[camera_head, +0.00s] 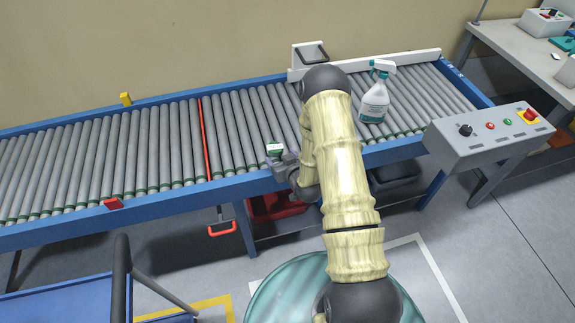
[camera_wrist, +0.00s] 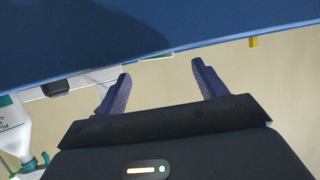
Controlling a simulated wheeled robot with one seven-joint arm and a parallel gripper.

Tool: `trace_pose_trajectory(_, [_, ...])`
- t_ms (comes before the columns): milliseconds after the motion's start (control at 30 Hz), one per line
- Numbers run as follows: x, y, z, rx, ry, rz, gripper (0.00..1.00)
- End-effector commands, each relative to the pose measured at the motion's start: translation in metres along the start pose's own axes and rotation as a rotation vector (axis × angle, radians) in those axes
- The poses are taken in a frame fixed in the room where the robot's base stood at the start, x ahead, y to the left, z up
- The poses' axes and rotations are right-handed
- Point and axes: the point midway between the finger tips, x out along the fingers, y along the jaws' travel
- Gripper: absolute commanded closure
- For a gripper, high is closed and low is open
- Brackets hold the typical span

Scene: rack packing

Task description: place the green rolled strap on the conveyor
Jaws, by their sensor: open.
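My gripper (camera_wrist: 160,78) is open in the wrist view, its two dark purple fingers apart with nothing held between them. In the head view my gripper (camera_head: 279,159) is low over the near rail of the conveyor (camera_head: 178,187). A small white and green thing (camera_head: 274,149) shows right by the fingertips, at the conveyor's near edge. Only a thin green and white edge (camera_wrist: 158,54) of it shows in the wrist view, beyond the fingertips, partly behind a blue surface. I cannot tell whether it is the green rolled strap; no clear strap shows elsewhere.
A spray bottle (camera_head: 374,101) stands on the rollers right of my arm. A red bar (camera_head: 204,140) crosses the rollers to the left. A control box (camera_head: 487,135) sits at the right front. A red bin (camera_head: 272,206) is below. The left rollers are clear.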

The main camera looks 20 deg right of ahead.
Motion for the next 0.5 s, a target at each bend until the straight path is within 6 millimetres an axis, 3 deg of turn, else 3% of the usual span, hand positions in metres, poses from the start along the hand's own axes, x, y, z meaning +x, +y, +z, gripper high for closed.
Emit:
trace_pose_trajectory(233, [-0.038, 0.001, 0.001, 0.001, -0.001, 0.001, 0.29])
trace_pose_trajectory(500, [-0.052, 0.0, 0.0, -0.001, 0.0, 0.0, 0.29])
